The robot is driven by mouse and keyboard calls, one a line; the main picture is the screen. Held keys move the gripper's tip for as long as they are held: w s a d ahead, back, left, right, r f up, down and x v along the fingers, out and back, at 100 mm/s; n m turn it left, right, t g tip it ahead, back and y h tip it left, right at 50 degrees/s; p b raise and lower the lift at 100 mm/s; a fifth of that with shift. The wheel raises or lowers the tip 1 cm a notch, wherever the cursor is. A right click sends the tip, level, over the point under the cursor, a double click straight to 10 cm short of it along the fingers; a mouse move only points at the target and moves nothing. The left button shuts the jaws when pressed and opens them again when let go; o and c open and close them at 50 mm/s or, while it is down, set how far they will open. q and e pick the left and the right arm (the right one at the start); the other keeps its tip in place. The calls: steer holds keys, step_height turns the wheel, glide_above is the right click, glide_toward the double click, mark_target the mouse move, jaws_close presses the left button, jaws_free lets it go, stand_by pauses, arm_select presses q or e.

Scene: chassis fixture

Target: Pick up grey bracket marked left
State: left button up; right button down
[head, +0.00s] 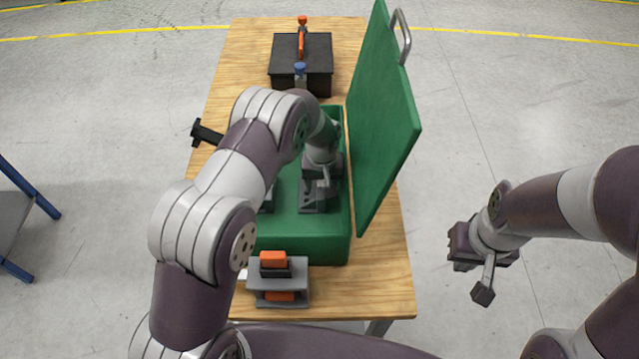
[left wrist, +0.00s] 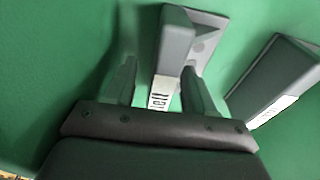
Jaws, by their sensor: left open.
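The grey bracket marked left (left wrist: 177,42) stands on the green floor of the case, its white label showing the word "left". My left gripper (left wrist: 160,70) is open, with one finger on each side of this bracket; I cannot tell whether they touch it. In the head view my left gripper (head: 318,185) reaches down into the green case (head: 300,240), and my arm hides much of the inside. A second grey bracket (left wrist: 272,75) with a white label lies to the right in the left wrist view. My right gripper (head: 468,255) hangs empty off the table's right side.
The case's raised green lid (head: 385,120) stands along its right side. A black box (head: 285,50) with orange and blue handles sits at the table's far end. A grey stand with orange parts (head: 280,275) is at the near end. The wooden table (head: 375,285) is clear at front right.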

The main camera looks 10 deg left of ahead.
arm_select(q)
steer(key=shift+a+f, duration=0.1)
steer(key=shift+f, duration=0.15)
steer(key=shift+r, duration=0.1)
jaws_close()
steer(key=shift+r, duration=0.1)
